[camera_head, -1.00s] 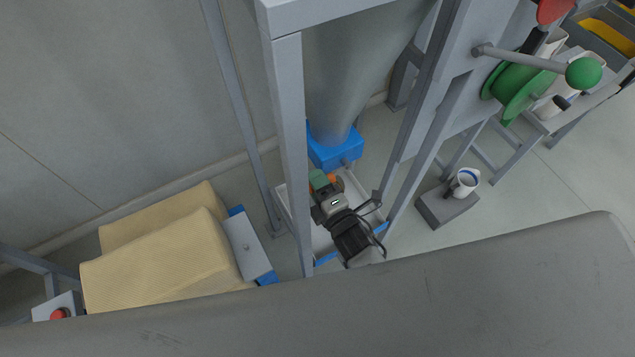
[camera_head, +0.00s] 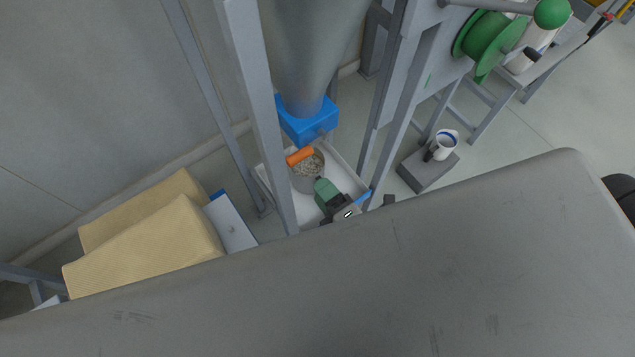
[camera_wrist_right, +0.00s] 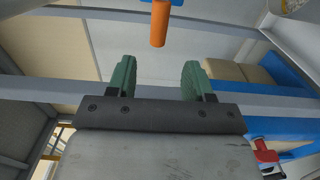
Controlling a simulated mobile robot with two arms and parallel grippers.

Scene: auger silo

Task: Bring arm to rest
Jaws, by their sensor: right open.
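My right gripper (camera_head: 322,187) is low by the silo frame in the head view, its green fingertips beside a grey bucket (camera_head: 308,180) of pale pellets. I cannot tell from this view whether they touch it. In the wrist view the right gripper (camera_wrist_right: 157,78) is open, with two green fingers apart and nothing between them. An orange handle (camera_head: 299,156) shows under the blue silo outlet (camera_head: 308,122); in the wrist view the orange handle (camera_wrist_right: 160,24) is ahead of the fingers, apart from them. My left gripper is not in view.
The bucket stands in a white tray (camera_head: 343,178) between grey frame posts (camera_head: 262,120). Yellowish sacks (camera_head: 150,230) lie at left. A white jug (camera_head: 445,145) stands on a grey block (camera_head: 428,170) at right. A green wheel (camera_head: 490,38) is at upper right. Open floor lies right.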

